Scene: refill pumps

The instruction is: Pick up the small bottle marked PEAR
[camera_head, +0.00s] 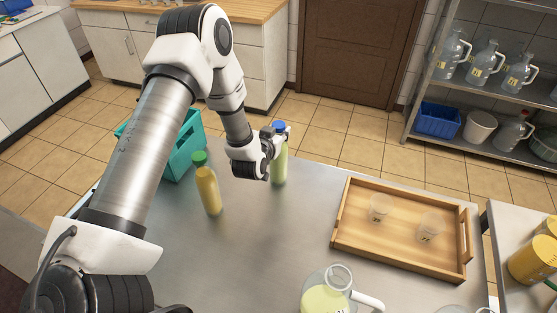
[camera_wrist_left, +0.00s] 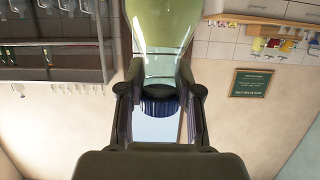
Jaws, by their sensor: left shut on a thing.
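A small bottle with a blue cap and pale green contents (camera_head: 279,168) is upright near the table's far edge. My left gripper (camera_head: 277,142) is shut on its upper part, just below the cap. In the left wrist view the green bottle (camera_wrist_left: 162,28) stands between the two fingers of the left gripper (camera_wrist_left: 160,92), with its blue cap toward the bottom of the picture. No label is readable on it. I cannot tell whether its base touches the table. My right gripper is not in view.
A yellow bottle with a green cap (camera_head: 208,191) stands to the left, beside a teal crate (camera_head: 181,158). A wooden tray (camera_head: 345,222) with two clear cups is at the right. A glass jug (camera_head: 327,298) is at the front. The table's middle is clear.

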